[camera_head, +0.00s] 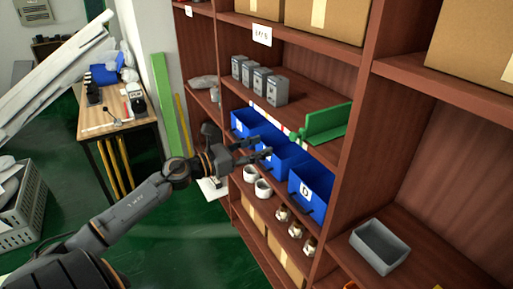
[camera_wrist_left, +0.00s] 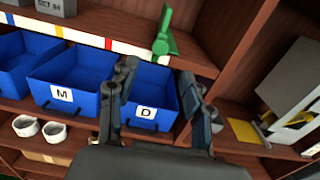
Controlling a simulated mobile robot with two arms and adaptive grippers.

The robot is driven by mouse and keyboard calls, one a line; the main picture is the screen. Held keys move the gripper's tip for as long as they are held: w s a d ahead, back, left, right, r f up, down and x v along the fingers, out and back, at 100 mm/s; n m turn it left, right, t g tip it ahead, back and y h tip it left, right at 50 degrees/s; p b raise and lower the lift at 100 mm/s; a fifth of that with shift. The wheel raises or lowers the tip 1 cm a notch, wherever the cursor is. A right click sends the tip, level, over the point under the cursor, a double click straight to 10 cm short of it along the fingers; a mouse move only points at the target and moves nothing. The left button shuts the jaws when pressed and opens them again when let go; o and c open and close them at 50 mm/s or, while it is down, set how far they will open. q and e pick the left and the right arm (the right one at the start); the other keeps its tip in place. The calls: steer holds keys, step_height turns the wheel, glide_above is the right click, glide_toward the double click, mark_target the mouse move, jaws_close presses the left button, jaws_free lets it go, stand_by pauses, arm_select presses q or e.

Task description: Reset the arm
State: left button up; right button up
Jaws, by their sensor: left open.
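My left arm reaches in from the left in the head view, and its gripper (camera_head: 262,150) is open and empty in front of the blue bins on the wooden shelf. In the left wrist view the two fingers of this gripper (camera_wrist_left: 160,95) stand apart, with the blue bin marked D (camera_wrist_left: 150,98) behind the gap between them. The blue bin marked M (camera_wrist_left: 75,80) is to the left of it. The bin with the D label also shows in the head view (camera_head: 310,190). My right gripper is not in view.
Above the bins are several grey boxes (camera_head: 260,82) and a green bracket (camera_head: 328,124). White cups (camera_head: 256,180) and small jars stand on the shelf below. A grey tray (camera_head: 380,246) is at right. A wooden table (camera_head: 120,120) stands at left; the green floor between is open.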

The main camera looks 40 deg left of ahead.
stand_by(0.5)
